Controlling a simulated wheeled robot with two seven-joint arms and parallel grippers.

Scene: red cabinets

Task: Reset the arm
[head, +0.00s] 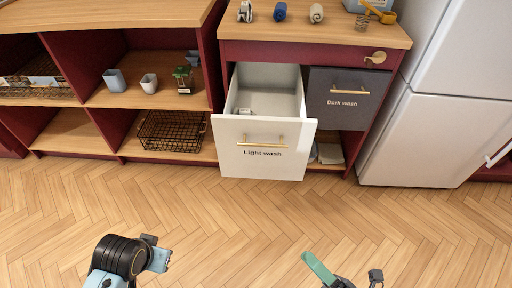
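My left arm shows at the bottom left, with a black wrist joint and pale blue parts. Its gripper (155,256) is seen only in part, and its fingers cannot be made out. My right gripper (347,272) is at the bottom, right of centre, cut off by the frame edge. A flat green piece and a dark finger tip stand apart there, with nothing visible between them. Both arms are low over the floor, in front of the cabinets and apart from them.
The white "Light wash" drawer (263,165) is pulled out, with a small item inside. The grey "Dark wash" drawer (338,112) is shut. Shelves (140,95) hold cups and a wire basket (172,132). The wooden floor (220,220) is clear.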

